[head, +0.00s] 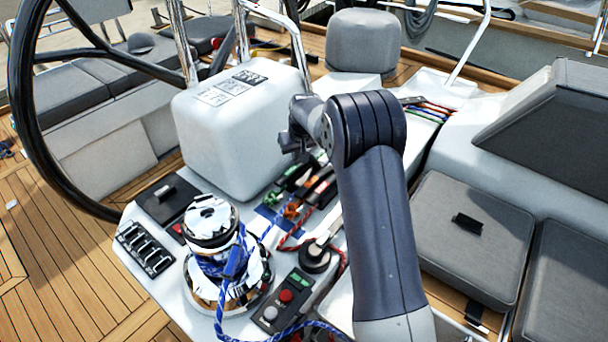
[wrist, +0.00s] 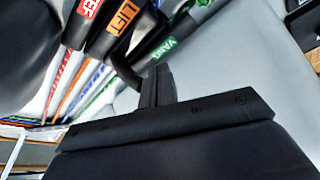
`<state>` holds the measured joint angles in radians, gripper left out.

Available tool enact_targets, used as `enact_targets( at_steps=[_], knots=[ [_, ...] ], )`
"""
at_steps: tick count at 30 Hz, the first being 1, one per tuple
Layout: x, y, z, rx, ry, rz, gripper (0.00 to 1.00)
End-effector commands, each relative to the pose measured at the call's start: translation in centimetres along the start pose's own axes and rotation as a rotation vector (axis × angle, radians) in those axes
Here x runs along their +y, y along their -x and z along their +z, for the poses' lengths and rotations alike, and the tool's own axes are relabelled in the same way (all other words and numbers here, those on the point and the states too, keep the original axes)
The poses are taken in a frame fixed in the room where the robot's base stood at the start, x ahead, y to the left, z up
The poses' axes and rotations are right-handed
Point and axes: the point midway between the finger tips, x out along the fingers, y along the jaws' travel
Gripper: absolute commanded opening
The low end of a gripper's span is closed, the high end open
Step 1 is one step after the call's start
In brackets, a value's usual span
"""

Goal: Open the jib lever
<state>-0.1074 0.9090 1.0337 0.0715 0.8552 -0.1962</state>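My gripper (head: 292,142) hangs over the bank of rope-clutch levers (head: 296,188) beside the white box on the cockpit console. In the wrist view its dark fingers (wrist: 157,86) stand close together with no clear gap, and I see nothing held between them. A black lever with a green label that seems to read VANG (wrist: 164,47) lies just beyond the fingers. A lever with an orange label (wrist: 125,16) and one with a red label (wrist: 89,8) are to its left. I cannot read a jib label in either view.
A chrome winch (head: 211,225) wrapped in blue rope stands left of the levers. A button panel (head: 283,300) is in front. The white box (head: 225,135) rises behind, and a black steering wheel (head: 22,100) is at far left. Grey cushions (head: 470,235) lie right.

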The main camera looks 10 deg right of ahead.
Motion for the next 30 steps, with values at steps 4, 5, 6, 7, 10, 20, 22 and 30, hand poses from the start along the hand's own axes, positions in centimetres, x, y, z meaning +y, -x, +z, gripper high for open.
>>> enact_targets(
  at_steps=[4,5,6,7,10,20,22,30],
  knots=[
    [0.6,0.7,-0.7,0.001,-0.002,0.0,0.0],
    [0.7,0.7,-0.7,0.001,-0.001,0.0,0.0],
    [0.8,0.7,-0.7,0.001,-0.001,0.0,0.0],
    [0.8,0.7,-0.7,0.001,-0.001,0.0,0.0],
    [0.8,0.7,-0.7,0.001,-0.001,0.0,0.0],
    [1.3,0.9,-1.0,0.001,-0.002,0.001,0.0],
    [1.6,1.0,-1.3,0.001,-0.002,0.001,0.0],
    [2.5,1.2,-1.8,0.001,-0.001,0.0,0.0]
  ],
)
